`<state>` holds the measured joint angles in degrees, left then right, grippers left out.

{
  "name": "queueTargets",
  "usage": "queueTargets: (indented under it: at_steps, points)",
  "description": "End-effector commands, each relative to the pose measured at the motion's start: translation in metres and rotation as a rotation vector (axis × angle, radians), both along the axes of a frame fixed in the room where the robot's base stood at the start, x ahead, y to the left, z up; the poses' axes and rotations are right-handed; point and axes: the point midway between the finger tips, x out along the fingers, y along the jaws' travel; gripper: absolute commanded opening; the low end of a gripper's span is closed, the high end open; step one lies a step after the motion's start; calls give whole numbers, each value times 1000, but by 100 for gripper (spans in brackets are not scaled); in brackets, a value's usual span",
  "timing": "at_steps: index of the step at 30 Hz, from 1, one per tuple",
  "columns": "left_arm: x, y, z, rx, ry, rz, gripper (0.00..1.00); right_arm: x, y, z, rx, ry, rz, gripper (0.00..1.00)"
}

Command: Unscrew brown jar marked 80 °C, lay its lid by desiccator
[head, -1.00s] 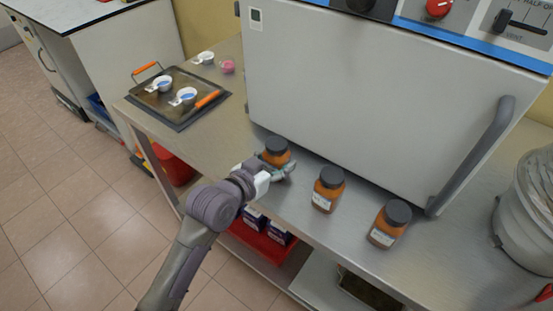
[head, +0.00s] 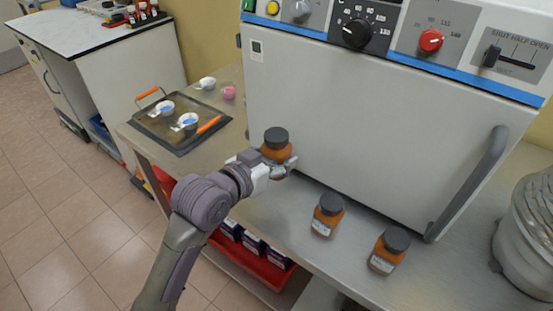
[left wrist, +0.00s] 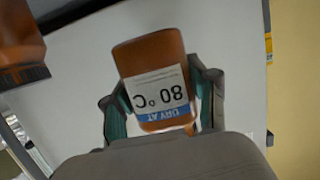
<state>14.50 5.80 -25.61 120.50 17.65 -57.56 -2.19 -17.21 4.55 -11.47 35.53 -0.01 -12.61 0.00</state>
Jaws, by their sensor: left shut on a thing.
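A brown jar with a dark grey lid (head: 276,141) is in my left gripper (head: 280,170), in front of the oven door. In the left wrist view its label (left wrist: 160,95) reads upside down "DRY AT" and "80 °C". The fingers of my left gripper (left wrist: 160,107) are shut on the jar's sides. In the head view the jar looks upright, its lid on, and raised off the bench. The desiccator is probably the large clear vessel (head: 528,230) at the right edge, only partly in view. My right gripper is not in view.
Two more brown jars, one in the middle (head: 327,214) and one to its right (head: 389,250), stand on the steel bench. A large oven (head: 370,130) stands behind them. A dark tray (head: 160,135) with small cups lies at the left.

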Motion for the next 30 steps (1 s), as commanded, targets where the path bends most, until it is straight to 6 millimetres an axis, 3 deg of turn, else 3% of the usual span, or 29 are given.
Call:
queueTargets:
  at_steps: [1, 11, 20, 23, 30]
  points:
    - [0, 0, 1, -1, -2, 0, 53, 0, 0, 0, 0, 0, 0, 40]
    - [0, 0, 0, -1, -2, 0, 0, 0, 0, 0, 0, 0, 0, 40]
    - [-1, 4, 0, -4, 1, 14, 0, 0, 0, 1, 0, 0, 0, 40]
    - [-7, 22, -2, -14, 7, 78, 0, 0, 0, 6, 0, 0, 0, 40]
    - [-42, 116, -6, -29, 18, 393, 0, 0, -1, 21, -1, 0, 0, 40]
